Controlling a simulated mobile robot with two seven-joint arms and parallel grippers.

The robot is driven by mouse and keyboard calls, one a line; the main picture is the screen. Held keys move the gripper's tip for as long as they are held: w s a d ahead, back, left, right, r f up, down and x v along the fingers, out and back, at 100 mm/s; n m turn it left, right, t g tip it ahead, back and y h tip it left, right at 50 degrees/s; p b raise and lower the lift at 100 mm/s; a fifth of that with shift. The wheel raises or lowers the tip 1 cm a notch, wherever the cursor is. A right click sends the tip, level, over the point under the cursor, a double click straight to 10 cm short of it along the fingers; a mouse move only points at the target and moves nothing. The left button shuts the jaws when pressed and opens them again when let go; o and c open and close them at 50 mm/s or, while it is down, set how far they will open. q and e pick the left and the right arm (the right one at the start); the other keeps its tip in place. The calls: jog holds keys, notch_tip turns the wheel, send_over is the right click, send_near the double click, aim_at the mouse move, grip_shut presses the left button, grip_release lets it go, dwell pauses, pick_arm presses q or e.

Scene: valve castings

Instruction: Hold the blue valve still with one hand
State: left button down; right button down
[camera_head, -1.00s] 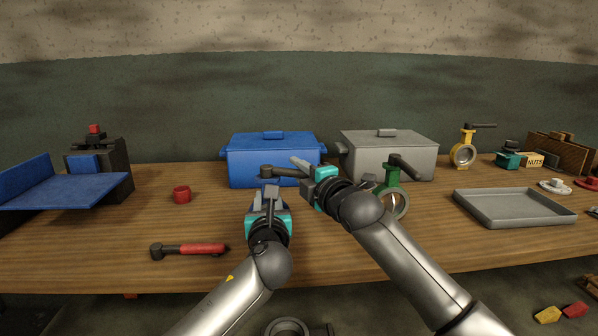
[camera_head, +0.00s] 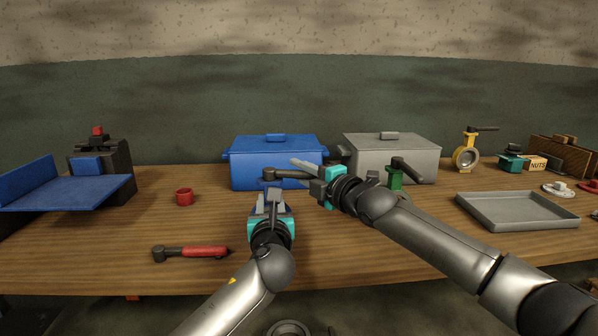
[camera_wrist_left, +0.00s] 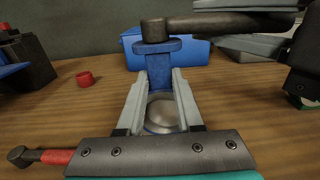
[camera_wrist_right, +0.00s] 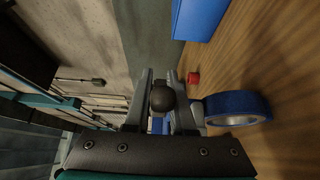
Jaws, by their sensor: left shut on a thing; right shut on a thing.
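The blue valve shows best in the left wrist view (camera_wrist_left: 160,66): a blue neck and flange, a silvery disc below and a dark lever (camera_wrist_left: 210,24) on top reaching right. In the head view its body is mostly hidden behind my left gripper (camera_head: 268,197). That gripper is shut on the valve, one finger on each side of it. My right gripper (camera_head: 306,174) is shut on the lever (camera_head: 285,173) near its free end. In the right wrist view the round lever end (camera_wrist_right: 162,97) sits between the fingers, with the valve's blue ring (camera_wrist_right: 238,105) beside them.
A blue bin (camera_head: 270,163) and a grey bin (camera_head: 412,160) stand behind. A green valve (camera_head: 395,180) is partly hidden by my right arm. A red-handled tool (camera_head: 203,251) and a red cup (camera_head: 184,196) lie left; a grey tray (camera_head: 475,220) is right.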

jog(key=c, duration=0.8)
grip_release()
jog(key=shift+d, duration=0.15)
jog(key=shift+o, duration=0.2)
jog(key=shift+d, duration=0.1)
jog(key=v, duration=1.1)
jog(key=shift+s, duration=0.4)
jog(key=shift+d, duration=0.15)
